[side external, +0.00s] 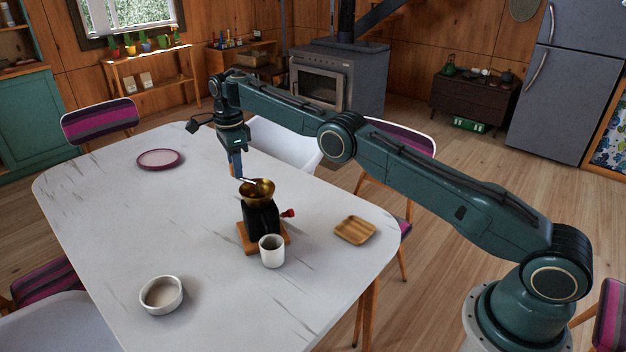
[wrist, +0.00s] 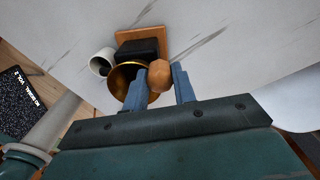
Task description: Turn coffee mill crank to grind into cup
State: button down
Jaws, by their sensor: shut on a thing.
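The coffee mill (side external: 262,218) stands upright on a wooden base (side external: 281,239) on the table, with a black body and a brass hopper (side external: 263,190). The hopper also shows in the wrist view (wrist: 122,78). My gripper (side external: 239,178) points down at the hopper's left edge. In the wrist view its two blue-grey fingers (wrist: 161,78) are shut around the round wooden crank knob (wrist: 160,72). The crank's arm is mostly hidden. The white cup (side external: 272,253) stands upright in front of the mill and also shows in the wrist view (wrist: 99,64). Its contents cannot be made out.
A wooden square dish (side external: 355,230) lies right of the mill. A white bowl (side external: 161,295) is at the front left and a pink-rimmed plate (side external: 160,159) at the back left. The white table (side external: 130,225) is otherwise clear. Chairs surround it.

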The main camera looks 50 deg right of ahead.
jog(key=c, duration=1.1)
grip_release()
jog(key=shift+s+a+n, duration=0.1)
jog(key=shift+a+n, duration=0.2)
jog(key=shift+n, duration=0.3)
